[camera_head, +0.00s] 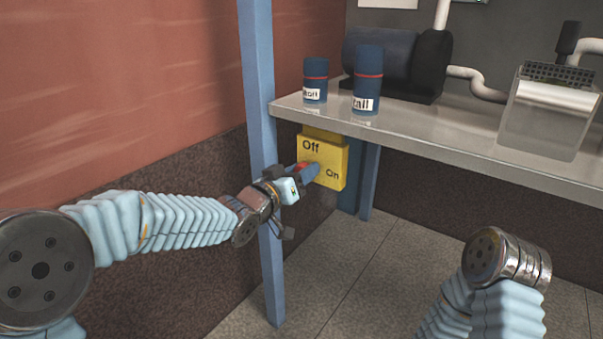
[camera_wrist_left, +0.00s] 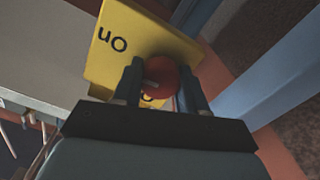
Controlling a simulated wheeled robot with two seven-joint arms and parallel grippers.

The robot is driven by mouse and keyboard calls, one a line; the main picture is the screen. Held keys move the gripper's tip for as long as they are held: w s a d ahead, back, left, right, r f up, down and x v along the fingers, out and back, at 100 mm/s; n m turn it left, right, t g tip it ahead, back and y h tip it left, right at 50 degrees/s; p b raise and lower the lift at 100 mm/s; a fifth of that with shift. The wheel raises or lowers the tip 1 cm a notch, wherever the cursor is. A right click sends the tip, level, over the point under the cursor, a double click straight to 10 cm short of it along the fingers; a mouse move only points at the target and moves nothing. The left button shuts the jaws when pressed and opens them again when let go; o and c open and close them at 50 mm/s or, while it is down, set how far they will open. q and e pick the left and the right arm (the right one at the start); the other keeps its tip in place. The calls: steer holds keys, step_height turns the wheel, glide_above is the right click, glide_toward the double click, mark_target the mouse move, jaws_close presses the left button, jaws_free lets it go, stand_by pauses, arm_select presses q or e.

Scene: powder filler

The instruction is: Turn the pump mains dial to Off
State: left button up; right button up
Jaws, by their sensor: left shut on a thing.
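The pump mains box is a yellow box (camera_head: 336,152) below the left end of the shelf, marked "Off" at its upper left and "On" at its lower right. Its red dial (camera_head: 303,167) is mostly hidden by my left gripper (camera_head: 308,172). In the left wrist view the red dial (camera_wrist_left: 160,78) sits between the two fingers of my left gripper (camera_wrist_left: 160,85), which is shut on it. "On" reads upside down there, and the other word is mostly covered. Which way the dial points is hard to tell. My right arm shows at the lower right, but its gripper is out of view.
A blue post (camera_head: 262,130) stands right beside my left wrist. A grey shelf (camera_head: 440,140) juts out above and right of the box, bearing two labelled blue canisters (camera_head: 368,80), a dark pump (camera_head: 395,62) and a clear container (camera_head: 548,112). The floor below is open.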

arm_select(q)
steer(key=n+b, duration=0.1)
steer(key=n, duration=0.3)
steer(key=shift+w+a, duration=0.1)
steer(key=shift+a, duration=0.05)
steer(key=n, duration=0.5)
steer(key=shift+n+b, duration=0.3)
steer(key=n, duration=0.3)
steer(key=shift+w+a+n+b, duration=0.1)
steer(key=shift+n+b, duration=0.9)
steer(key=shift+n, duration=1.2)
steer(key=o, duration=0.9)
steer(key=shift+f, duration=0.1)
steer(key=shift+o, duration=0.8)
